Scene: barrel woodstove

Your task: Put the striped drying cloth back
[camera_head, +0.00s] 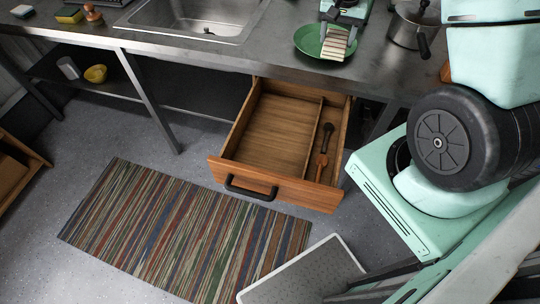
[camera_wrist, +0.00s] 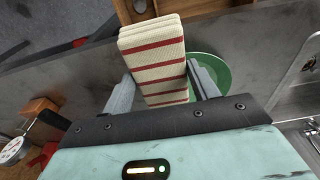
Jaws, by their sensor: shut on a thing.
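The striped drying cloth (camera_wrist: 153,48) is cream with red stripes and folded into a thick pad. My gripper (camera_wrist: 160,78) is shut on it, with one finger along each side. In the head view the cloth (camera_head: 338,42) hangs over the green plate (camera_head: 309,44) on the metal counter, below my gripper (camera_head: 343,16). I cannot tell whether the cloth touches the plate. The plate also shows behind the cloth in the wrist view (camera_wrist: 211,72).
A wooden drawer (camera_head: 270,180) stands open below the counter (camera_head: 270,55), its wide left part empty. Dark and brown utensils (camera_head: 324,150) lie in its narrow right part. A pot (camera_head: 408,28) stands right of the plate; a sink (camera_head: 200,14) is left. A striped rug (camera_head: 185,230) covers the floor.

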